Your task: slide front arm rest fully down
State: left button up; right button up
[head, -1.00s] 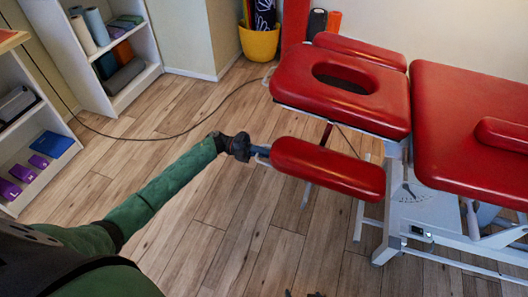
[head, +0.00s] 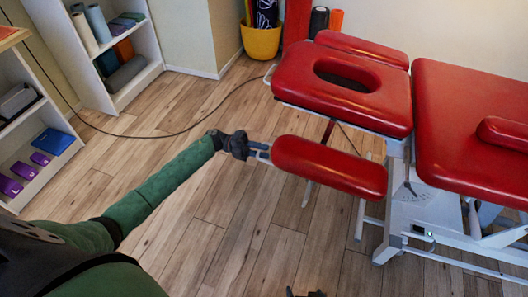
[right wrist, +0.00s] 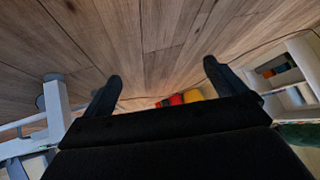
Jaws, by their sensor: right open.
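The front arm rest (head: 328,167) is a red padded cushion in the head view, hanging below and in front of the headrest with the oval hole. My left gripper (head: 264,152) is at the cushion's left end. Its two fingers show a gap between them, and they look open; whether they touch the cushion is hard to tell. My right gripper (head: 305,293) just shows at the bottom edge of the head view. In the right wrist view its fingers (right wrist: 160,88) are wide apart, with nothing between them.
The red headrest (head: 340,88) and the far arm rest (head: 362,50) are behind. The red couch (head: 470,130) stands on a white frame (head: 410,215) at right. Shelves (head: 115,75) and a yellow bucket (head: 262,42) stand farther back. The wooden floor at front is clear.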

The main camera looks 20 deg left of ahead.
pick_arm(q)
jog(key=a, duration=0.6)
jog(key=shift+a+f, duration=0.25)
jog(key=shift+f, duration=0.05)
pick_arm(e)
jog(key=w+r+t, duration=0.2)
jog(key=w+r, duration=0.2)
jog(key=shift+w+a+r, duration=0.15)
jog(key=shift+a+r, duration=0.15)
jog(key=shift+a, duration=0.05)
